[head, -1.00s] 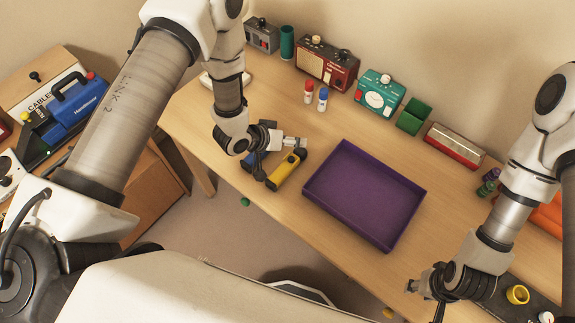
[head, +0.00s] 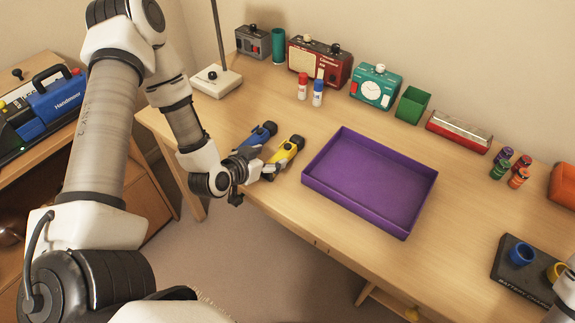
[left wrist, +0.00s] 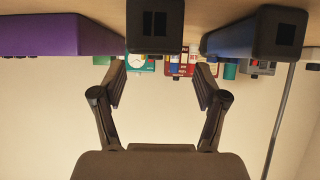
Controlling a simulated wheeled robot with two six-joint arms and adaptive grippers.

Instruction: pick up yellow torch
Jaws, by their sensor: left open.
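The yellow torch (head: 288,150) with black ends lies near the front edge of the desk, left of the purple tray (head: 325,205). My left gripper (head: 265,164) is open and empty, at the near end of the yellow torch. In the left wrist view, a dark square end (left wrist: 155,28), apparently the yellow torch's, shows above and beyond the spread fingers (left wrist: 160,85), not between them. The blue torch (head: 252,138) lies just left of the yellow one; it also shows in the left wrist view (left wrist: 235,42). My right gripper is out of view.
A lamp base (head: 216,82), a red radio (head: 318,62), a teal clock (head: 375,88), a green box (head: 411,105) and two small bottles stand behind.

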